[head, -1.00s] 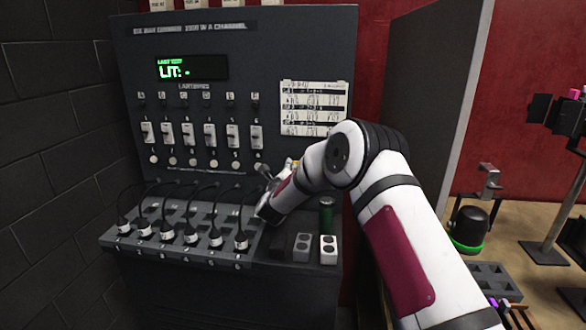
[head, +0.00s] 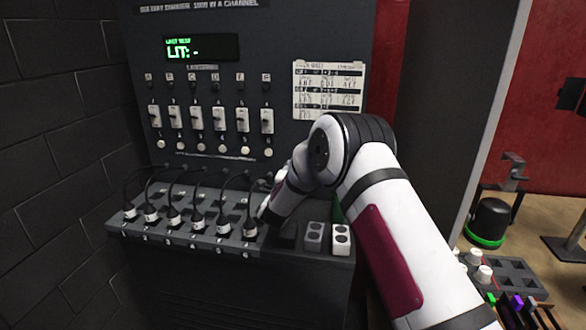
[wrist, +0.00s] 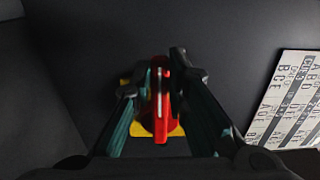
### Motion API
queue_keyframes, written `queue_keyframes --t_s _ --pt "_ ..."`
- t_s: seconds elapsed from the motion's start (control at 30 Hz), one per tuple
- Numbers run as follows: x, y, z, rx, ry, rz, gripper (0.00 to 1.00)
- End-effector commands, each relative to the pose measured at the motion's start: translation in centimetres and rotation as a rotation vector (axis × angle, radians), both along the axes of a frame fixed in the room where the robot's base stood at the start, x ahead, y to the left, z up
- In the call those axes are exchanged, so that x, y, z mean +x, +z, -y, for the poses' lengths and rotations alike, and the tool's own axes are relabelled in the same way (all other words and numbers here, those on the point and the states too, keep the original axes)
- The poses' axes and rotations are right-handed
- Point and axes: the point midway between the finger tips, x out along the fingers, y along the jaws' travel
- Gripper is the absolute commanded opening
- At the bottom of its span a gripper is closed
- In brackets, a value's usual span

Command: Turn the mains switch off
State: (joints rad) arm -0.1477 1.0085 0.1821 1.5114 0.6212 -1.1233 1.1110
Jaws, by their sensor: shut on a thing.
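The mains switch (wrist: 163,125) shows in the wrist view as a red handle on a yellow plate, fixed to the dark panel face. Its handle stands roughly upright in the picture. My gripper (wrist: 160,80) has one finger on each side of the red handle and is shut on it. In the head view my arm covers the switch and most of my gripper. The dark dimmer cabinet (head: 345,25) fills the middle of that view, and its small display glows green with "LIT: -".
A row of white sliders (head: 198,118) lines the cabinet. Below, a shelf of sockets (head: 185,236) holds several black cables. A white two-hole block (head: 341,239) stands near my forearm. A label card (head: 328,90) is on the panel. A bench (head: 545,215) is at right.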

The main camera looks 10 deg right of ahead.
Motion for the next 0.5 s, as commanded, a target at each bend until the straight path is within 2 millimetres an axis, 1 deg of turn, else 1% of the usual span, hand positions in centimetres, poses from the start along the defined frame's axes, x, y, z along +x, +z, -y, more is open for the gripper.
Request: queue_keyframes --t_s 0.13,0.5 --pt "0.0 -0.33 -0.07 -0.026 0.001 -0.011 0.0" --pt "-0.04 -0.43 -0.05 -0.037 0.001 -0.014 0.0"
